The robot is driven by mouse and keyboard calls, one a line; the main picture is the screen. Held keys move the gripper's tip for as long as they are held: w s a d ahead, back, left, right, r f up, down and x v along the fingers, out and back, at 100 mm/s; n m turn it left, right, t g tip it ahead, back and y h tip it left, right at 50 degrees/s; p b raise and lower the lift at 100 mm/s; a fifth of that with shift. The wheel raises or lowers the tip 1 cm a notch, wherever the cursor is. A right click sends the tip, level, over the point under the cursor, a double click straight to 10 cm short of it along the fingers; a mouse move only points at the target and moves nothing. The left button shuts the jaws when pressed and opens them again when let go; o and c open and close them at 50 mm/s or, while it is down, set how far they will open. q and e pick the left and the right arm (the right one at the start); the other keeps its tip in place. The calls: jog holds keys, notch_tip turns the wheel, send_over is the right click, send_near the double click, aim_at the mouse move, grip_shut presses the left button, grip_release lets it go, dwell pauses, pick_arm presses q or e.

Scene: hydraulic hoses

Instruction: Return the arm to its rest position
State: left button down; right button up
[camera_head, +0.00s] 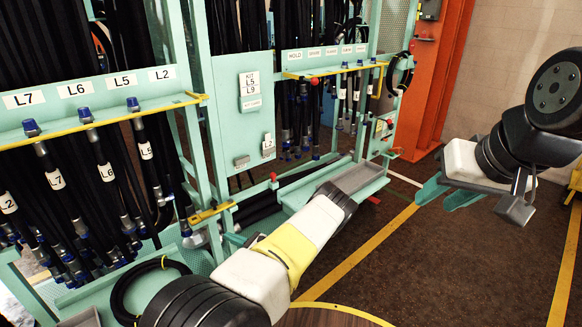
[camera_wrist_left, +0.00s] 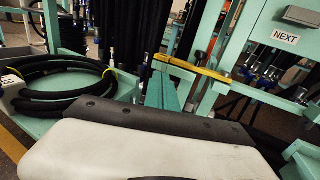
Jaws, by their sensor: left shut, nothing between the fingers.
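My left arm crosses the lower middle of the head view, with a black ribbed part, white shells and a yellow band (camera_head: 285,255). Its gripper is largely hidden behind the arm there. In the left wrist view, the teal fingers of my left gripper (camera_wrist_left: 165,92) are together, with nothing held. A white and dark shell fills the bottom of that view. My right gripper (camera_head: 447,195) hangs at the right of the head view, over the floor. Its teal fingers stand apart and hold nothing.
Teal hose racks (camera_head: 245,95) with labelled black hoses stand on the left and centre. Yellow rails (camera_head: 130,118) project from them. A black hose coil (camera_head: 125,292) lies on a teal shelf; it also shows in the left wrist view (camera_wrist_left: 30,103). Brown floor (camera_head: 430,265) is open at right.

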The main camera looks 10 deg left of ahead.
pick_arm(q)
jog(key=s+d+r+n+g+h, duration=0.25)
jog(key=r+n, duration=0.25)
jog(key=r, duration=0.3)
jog(key=s+d+r+n+g+h, duration=0.25)
jog(key=r+n+h, duration=0.2)
jog(key=r, duration=0.35)
jog(key=s+d+r+n+g+h, duration=0.25)
jog(key=r+n, duration=0.25)
jog(key=r, duration=0.3)
jog(key=s+d+r+n+t+h, duration=0.2)
jog(key=s+d+r+t+h, duration=0.2)
jog(key=s+d+r, duration=0.5)
jog(key=s+d+r+n+t+h, duration=0.3)
jog(key=s+d+r+t+h, duration=0.2)
jog(key=s+d+r, duration=0.4)
notch_tip(320, 180, up, 5)
jog(key=shift+s+n+h, duration=0.35)
jog(key=shift+s+h, duration=0.1)
jog(key=shift+h, duration=0.1)
jog(key=shift+a, duration=0.1)
